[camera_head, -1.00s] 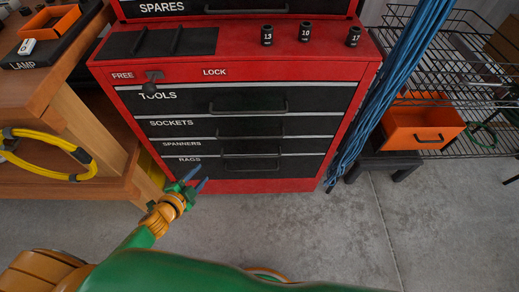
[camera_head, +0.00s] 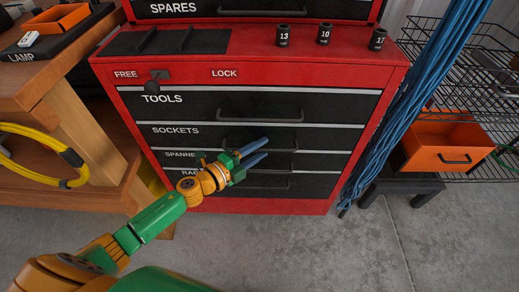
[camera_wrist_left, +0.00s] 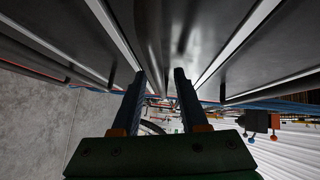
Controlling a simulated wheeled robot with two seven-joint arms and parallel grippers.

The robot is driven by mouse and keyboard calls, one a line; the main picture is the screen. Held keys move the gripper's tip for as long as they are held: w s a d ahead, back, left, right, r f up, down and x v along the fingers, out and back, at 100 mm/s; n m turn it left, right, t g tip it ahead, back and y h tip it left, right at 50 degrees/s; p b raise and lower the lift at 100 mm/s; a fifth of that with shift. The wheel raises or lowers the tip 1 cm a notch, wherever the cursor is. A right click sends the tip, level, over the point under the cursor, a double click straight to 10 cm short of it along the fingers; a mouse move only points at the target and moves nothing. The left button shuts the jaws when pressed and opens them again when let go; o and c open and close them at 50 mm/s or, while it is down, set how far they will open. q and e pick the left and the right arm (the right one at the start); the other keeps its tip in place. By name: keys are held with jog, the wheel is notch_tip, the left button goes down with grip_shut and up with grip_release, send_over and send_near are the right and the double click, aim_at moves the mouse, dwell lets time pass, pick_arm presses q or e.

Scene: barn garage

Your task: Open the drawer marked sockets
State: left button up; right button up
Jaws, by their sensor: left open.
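The red cabinet (camera_head: 330,78) has black drawers, all closed. The sockets drawer (camera_head: 330,138) is the second one down in its lower stack, with a dark bar handle (camera_head: 258,139). My left gripper (camera_head: 267,149) is open and empty, its two blue fingers pointing right in front of the sockets and spanners drawers, with the tips close to the sockets handle and just below it. In the left wrist view the fingers (camera_wrist_left: 160,76) point at a dark bar (camera_wrist_left: 148,38) across the drawer fronts; I cannot tell whether they touch it. My right gripper is out of view.
A lock lever (camera_head: 156,79) sits at the FREE end above the tools drawer (camera_head: 330,105). Several drawers lie close together. A wooden bench (camera_head: 65,120) with a yellow hose (camera_head: 35,175) stands left. Blue cables (camera_head: 405,110) hang right, beside an orange bin (camera_head: 445,150).

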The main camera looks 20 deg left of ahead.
pick_arm(q)
grip_shut()
dwell(1.5)
